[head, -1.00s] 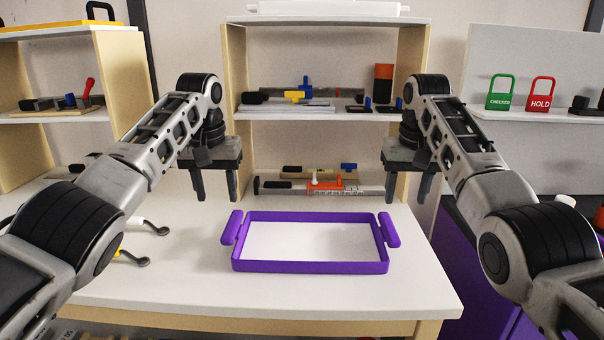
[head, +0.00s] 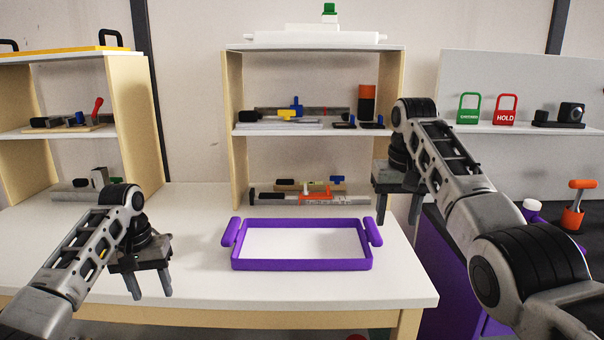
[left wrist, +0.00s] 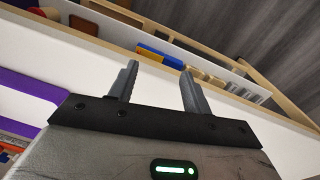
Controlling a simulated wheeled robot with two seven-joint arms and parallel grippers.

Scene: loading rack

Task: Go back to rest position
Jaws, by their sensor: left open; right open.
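My left gripper (head: 151,284) is open and empty, low over the left front part of the white table. In the left wrist view its two fingers (left wrist: 158,88) stand apart with nothing between them. My right gripper (head: 398,208) is open and empty, above the table's right side, to the right of the purple tray. Its arm comes in from the right.
The purple-rimmed tray (head: 302,265) lies empty on the table (head: 200,215). A shelf rack (head: 397,100) behind it holds measuring tools. Another rack (head: 135,110) stands at the left. Green (head: 468,116) and red (head: 507,117) tags stand on the right shelf.

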